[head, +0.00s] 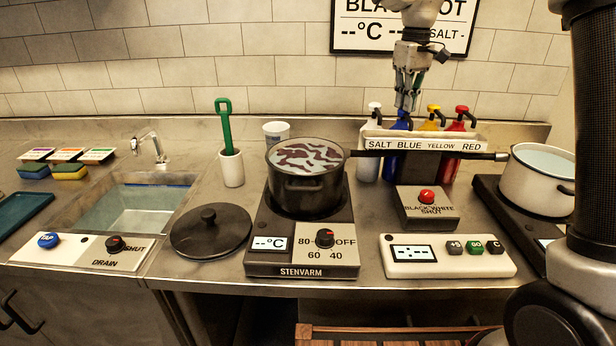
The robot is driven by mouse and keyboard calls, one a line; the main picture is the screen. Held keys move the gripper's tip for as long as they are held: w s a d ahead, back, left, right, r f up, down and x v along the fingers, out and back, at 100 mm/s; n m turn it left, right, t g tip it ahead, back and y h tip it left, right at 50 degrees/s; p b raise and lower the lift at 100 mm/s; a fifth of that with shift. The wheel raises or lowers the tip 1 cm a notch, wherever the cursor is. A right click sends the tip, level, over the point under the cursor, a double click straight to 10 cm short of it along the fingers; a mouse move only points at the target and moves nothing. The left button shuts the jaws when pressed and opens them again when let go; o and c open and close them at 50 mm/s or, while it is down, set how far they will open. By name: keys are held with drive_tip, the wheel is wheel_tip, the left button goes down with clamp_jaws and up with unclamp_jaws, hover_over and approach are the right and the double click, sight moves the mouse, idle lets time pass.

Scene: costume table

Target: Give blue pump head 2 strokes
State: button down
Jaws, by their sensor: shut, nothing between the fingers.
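The blue pump bottle (396,146) stands in a labelled rack (418,143) at the back of the counter, between the white salt bottle (368,165) and the yellow one (433,120). My gripper (405,106) points straight down over the blue bottle, fingers shut. It hides most of the blue pump head, and I cannot tell whether the fingertips touch it. The red bottle (461,120) is at the right end of the rack.
A dark pot (304,190) with a long handle stands on the STENVARM burner (302,262); the handle passes in front of the rack. A white pot (541,190) is at right. A black lid (210,232), a sink (130,212) and a green-handled tool (225,130) are at left.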

drive_tip(key=shift+r, duration=1.65)
drive_tip(key=shift+r, duration=0.1)
drive_tip(key=shift+r, duration=2.9)
